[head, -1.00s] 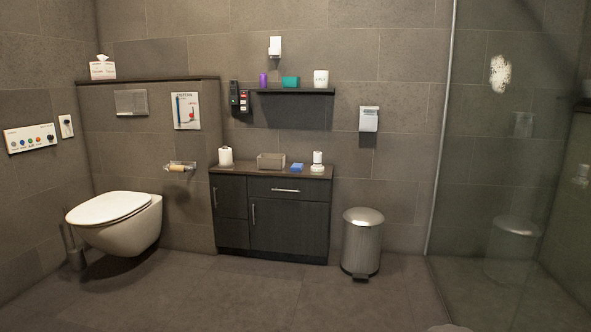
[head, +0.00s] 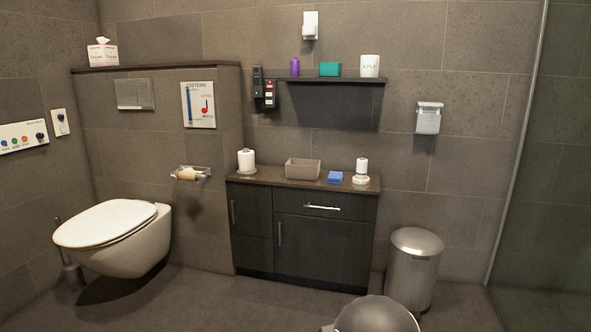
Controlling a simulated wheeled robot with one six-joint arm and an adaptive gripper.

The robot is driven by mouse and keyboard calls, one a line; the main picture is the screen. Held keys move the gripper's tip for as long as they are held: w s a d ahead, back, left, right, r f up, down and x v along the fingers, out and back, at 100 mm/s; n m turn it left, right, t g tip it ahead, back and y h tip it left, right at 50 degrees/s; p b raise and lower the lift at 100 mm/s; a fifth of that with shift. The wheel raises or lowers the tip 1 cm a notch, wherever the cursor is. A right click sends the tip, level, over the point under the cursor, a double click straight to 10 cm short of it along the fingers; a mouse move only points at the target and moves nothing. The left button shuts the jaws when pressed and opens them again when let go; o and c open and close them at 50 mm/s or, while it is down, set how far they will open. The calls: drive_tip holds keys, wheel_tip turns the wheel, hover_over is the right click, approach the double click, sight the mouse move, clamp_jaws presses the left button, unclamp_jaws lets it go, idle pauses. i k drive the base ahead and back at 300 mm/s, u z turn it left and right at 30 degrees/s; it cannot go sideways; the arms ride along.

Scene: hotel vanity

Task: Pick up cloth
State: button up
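A small blue folded item (head: 335,177), which looks like the cloth, lies on the dark vanity top (head: 262,178). It sits between a beige open box (head: 302,169) on its left and a white bottle-like item on a pale base (head: 361,172) on its right. Its exact material is too small to tell. My gripper is not in view. Only a rounded grey part of my own arm shows at the bottom edge.
A white paper roll (head: 246,162) stands at the vanity's left end. A dark shelf (head: 335,82) hangs above. A metal pedal bin (head: 414,268) stands on the floor at right, a toilet (head: 115,237) at left. The floor before the vanity shows little clutter.

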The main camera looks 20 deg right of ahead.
sight(335, 177)
drive_tip(key=z, duration=0.25)
drive_tip(key=i, duration=2)
drive_tip(key=z, duration=0.55)
